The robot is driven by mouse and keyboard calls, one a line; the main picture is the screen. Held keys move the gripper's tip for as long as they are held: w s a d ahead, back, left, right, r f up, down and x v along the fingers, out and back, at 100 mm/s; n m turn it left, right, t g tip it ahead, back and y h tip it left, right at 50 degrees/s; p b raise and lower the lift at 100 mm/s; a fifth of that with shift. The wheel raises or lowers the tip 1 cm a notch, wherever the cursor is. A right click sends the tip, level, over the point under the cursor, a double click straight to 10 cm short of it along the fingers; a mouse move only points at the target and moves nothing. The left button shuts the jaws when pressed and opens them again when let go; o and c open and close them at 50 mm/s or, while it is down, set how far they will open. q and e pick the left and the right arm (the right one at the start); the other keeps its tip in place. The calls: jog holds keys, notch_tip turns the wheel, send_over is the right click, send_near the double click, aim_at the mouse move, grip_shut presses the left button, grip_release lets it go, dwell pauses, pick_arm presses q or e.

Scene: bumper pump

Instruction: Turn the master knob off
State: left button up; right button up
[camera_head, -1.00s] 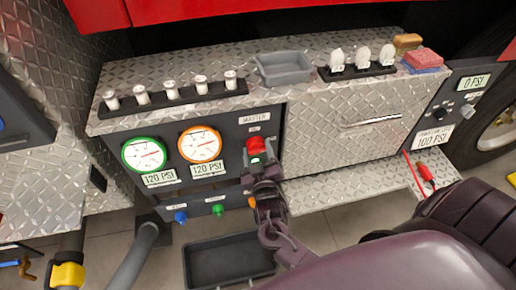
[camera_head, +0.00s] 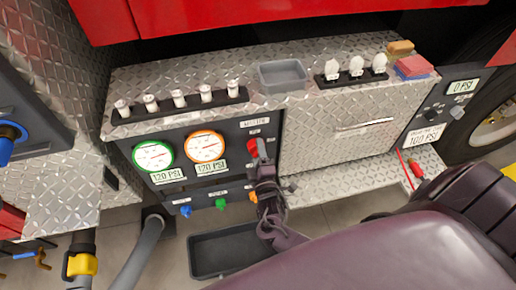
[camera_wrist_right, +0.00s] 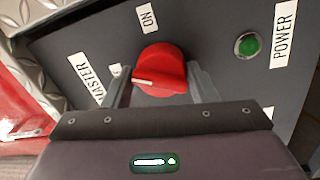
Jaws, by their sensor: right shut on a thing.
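The red master knob (camera_wrist_right: 163,68) sits on the dark pump panel, beside a MASTER label (camera_wrist_right: 86,78) and below an ON label (camera_wrist_right: 148,18) in the wrist view. Its white pointer line lies toward the left, away from the ON label. It shows small and red in the head view (camera_head: 252,147). My right gripper (camera_wrist_right: 160,86) has one finger on each side of the knob and is shut on it. In the head view my right gripper (camera_head: 260,156) covers the knob's lower part. My left gripper is not in view.
A green POWER light (camera_wrist_right: 248,45) is beside the knob. Two gauges, green (camera_head: 153,155) and orange (camera_head: 204,146), are left of it. A grey tray (camera_head: 283,75) and white levers stand on the ledge above. A black bin (camera_head: 222,251) lies below.

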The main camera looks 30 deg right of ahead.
jog(key=n, duration=0.1)
jog(key=n+p, duration=0.1)
jog(key=n, duration=0.2)
jog(key=shift+s+a+f+y+p, duration=0.15)
jog(key=shift+f+y+p, duration=0.1)
jog(key=shift+y+p, duration=0.1)
jog(key=shift+f+n, duration=0.1)
jog(key=shift+n, duration=0.7)
jog(key=shift+f+n, duration=0.1)
jog(key=shift+n, duration=0.2)
jog(key=o, duration=0.9)
jog(key=shift+c, duration=0.2)
jog(key=shift+o, duration=0.2)
jog(key=shift+p, duration=0.3)
jog(key=shift+r, duration=0.2)
jog(key=v, duration=0.7)
jog(key=shift+s+f, duration=0.15)
jog(key=shift+s, duration=0.15)
jog(key=shift+f, duration=0.1)
